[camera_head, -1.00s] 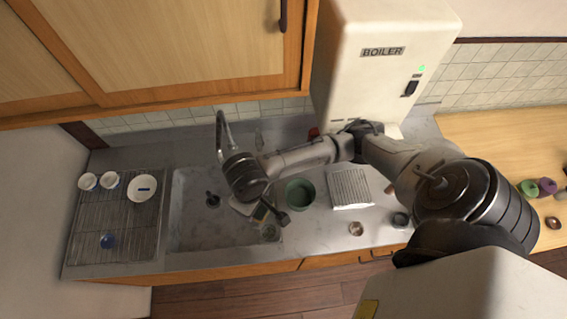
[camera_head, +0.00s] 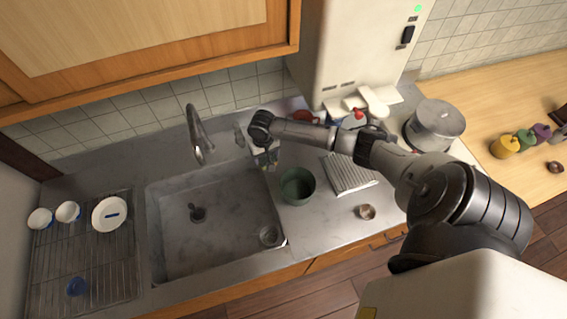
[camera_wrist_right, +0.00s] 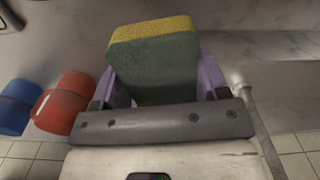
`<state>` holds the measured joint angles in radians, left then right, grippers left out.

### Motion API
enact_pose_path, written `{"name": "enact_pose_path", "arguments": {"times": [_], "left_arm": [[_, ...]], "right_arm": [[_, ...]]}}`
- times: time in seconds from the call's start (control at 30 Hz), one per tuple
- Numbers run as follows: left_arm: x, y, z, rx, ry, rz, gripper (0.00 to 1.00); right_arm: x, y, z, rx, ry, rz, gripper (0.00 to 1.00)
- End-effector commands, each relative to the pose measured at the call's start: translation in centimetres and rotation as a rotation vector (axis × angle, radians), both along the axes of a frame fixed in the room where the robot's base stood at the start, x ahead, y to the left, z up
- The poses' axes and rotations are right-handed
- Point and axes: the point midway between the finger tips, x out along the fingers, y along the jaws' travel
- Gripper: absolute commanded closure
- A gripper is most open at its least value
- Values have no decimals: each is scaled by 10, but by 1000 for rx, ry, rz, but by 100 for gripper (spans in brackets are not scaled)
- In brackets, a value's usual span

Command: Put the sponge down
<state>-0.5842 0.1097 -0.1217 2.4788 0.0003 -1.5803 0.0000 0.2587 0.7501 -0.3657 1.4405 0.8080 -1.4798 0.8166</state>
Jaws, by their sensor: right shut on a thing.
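My right gripper (camera_wrist_right: 158,82) is shut on a sponge (camera_wrist_right: 153,62), yellow on one face and dark green on the other, held between its purple fingers. In the head view my right gripper (camera_head: 265,158) points down by the back right corner of the sink (camera_head: 215,225). The sponge is too small and covered there to make out clearly. In the wrist view a grey surface lies close beyond the sponge; I cannot tell whether they touch. My left gripper is not in view.
The faucet (camera_head: 200,137) rises behind the sink. A red cup (camera_wrist_right: 61,103) and blue cup (camera_wrist_right: 16,106) show in the wrist view.

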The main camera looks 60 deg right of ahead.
Motion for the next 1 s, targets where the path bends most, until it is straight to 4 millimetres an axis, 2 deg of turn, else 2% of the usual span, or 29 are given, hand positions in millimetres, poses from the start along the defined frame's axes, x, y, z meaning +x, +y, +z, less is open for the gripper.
{"name": "enact_pose_path", "arguments": {"times": [0.03, 0.1, 0.33, 0.7, 1.0], "left_arm": [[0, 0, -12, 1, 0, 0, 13], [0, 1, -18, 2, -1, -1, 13], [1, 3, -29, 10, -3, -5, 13], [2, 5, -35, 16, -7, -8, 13], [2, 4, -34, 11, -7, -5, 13]], "right_arm": [[-2, -14, -18, -4, 2, -27, 54], [-5, -28, -31, -9, 3, -56, 54], [-12, -59, -55, -18, 0, -114, 54], [-14, -65, -86, -21, 0, -126, 54], [-14, -65, -88, -22, 0, -126, 54]]}}
